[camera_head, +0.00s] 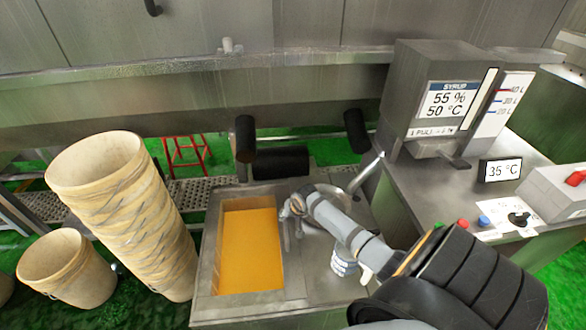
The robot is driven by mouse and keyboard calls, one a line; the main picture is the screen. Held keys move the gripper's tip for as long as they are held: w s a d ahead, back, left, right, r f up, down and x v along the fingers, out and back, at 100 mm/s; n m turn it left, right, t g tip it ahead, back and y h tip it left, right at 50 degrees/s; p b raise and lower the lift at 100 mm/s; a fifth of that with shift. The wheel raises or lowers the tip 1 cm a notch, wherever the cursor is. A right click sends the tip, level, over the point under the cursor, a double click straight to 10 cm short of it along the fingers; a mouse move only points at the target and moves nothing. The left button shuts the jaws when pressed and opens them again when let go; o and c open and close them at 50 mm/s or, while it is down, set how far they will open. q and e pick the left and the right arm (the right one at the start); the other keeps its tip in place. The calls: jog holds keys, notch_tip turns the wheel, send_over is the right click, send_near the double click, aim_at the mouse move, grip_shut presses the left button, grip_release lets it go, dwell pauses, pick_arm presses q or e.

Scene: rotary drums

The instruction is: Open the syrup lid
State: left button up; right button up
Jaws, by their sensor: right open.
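The grey syrup dispenser (402,90) stands on the counter at upper right, with a label reading SYRUP 55 %, 50 °C and a PULL marking below. A metal-framed basin (205,270) holds orange-yellow liquid (250,250); its opening is uncovered. I cannot tell which part is the syrup lid. My right gripper (291,222) comes in from the lower right. It is open over the right edge of the basin, with nothing visible between its fingers. The metal surface behind it is partly hidden by my arm. My left gripper is not in view.
A tall leaning stack of beige buckets (130,210) stands left of the basin, with a single bucket (68,268) beside it. A 35 °C display (500,169) and a control box (556,195) sit on the right counter. A red stool (187,152) stands behind.

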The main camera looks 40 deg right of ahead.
jog(key=v, duration=0.5)
jog(key=shift+s+r, duration=0.15)
jog(key=shift+r, duration=0.05)
